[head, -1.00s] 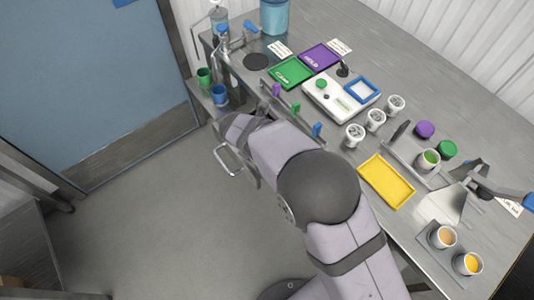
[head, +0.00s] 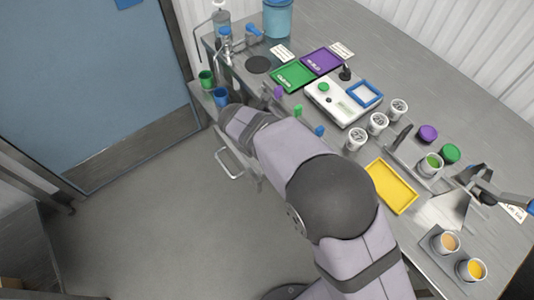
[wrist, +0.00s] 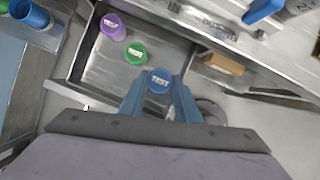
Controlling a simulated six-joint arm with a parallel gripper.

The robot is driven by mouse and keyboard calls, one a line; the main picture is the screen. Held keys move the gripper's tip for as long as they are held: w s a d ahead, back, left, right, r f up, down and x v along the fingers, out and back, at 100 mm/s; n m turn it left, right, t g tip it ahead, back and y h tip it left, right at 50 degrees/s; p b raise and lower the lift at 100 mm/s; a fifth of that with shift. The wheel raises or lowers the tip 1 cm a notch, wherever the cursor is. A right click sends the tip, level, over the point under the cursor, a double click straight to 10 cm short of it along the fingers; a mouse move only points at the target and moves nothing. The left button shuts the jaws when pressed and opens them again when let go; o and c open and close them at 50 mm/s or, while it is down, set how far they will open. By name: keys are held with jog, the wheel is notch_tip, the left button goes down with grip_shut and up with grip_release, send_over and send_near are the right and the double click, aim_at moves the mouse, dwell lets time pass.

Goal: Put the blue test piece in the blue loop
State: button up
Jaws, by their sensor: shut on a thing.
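My gripper (wrist: 159,92) is shut on the blue test piece (wrist: 159,79), a round piece with a white TEST label, seen from above in the wrist view. It is at the right end of an open metal drawer (wrist: 98,75); its height above the floor of the drawer is unclear. A purple test piece (wrist: 113,27) and a green one (wrist: 136,53) stand in the drawer to its left. In the head view my arm hides the gripper and the piece.
Purple (head: 279,92), green (head: 298,110) and blue (head: 319,130) tags stick up along the bench's front edge. Green (head: 206,78) and blue (head: 221,97) cups stand left of my wrist. Small white tubs (head: 356,138) and a yellow tray (head: 391,186) are on the bench.

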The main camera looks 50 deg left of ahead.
notch_tip(320, 180, up, 7)
jog(key=shift+f+b, duration=0.2)
jog(key=shift+b, duration=0.2)
